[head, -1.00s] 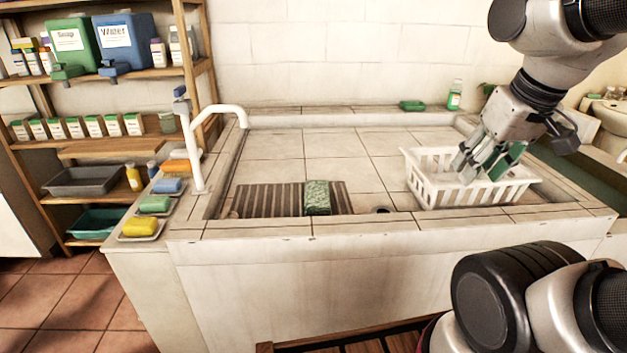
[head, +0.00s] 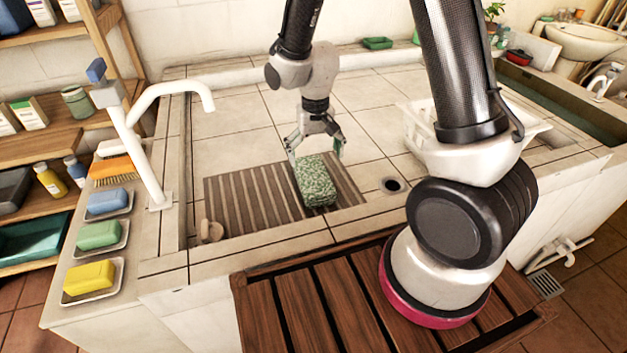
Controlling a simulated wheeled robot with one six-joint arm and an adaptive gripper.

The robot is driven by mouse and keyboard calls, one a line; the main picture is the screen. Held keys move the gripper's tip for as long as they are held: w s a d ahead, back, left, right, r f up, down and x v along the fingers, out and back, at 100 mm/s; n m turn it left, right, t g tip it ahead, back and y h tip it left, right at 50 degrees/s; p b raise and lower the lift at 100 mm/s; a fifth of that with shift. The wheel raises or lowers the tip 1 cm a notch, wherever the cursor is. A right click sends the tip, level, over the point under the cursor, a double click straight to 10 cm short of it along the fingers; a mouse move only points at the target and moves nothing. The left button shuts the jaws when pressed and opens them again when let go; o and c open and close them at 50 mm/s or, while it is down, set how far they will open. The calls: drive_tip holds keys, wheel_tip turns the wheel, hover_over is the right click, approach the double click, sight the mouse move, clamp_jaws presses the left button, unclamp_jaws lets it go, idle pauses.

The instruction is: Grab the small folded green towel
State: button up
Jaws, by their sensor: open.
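The small folded green towel (head: 315,181) has a mottled green and white surface. It lies on the right part of a brown slatted mat (head: 240,193) inside the tiled basin. My gripper (head: 315,150) is open and points down just over the far end of the towel, with one finger on each side. I cannot tell whether the fingers touch the towel. Nothing shows held between them.
A white basket (head: 411,128) stands right of the mat, partly hidden by my arm. A drain hole (head: 392,185) lies between them. A white tap (head: 150,150) rises at the left rim beside soap dishes with yellow (head: 89,278), green and blue bars. A green dish (head: 377,43) sits at the back.

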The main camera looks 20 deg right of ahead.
sight(313, 174)
drive_tip(key=f, duration=0.8)
drive_tip(key=shift+a+f, duration=0.15)
drive_tip(key=shift+a, duration=0.1)
drive_tip(key=c, duration=1.3)
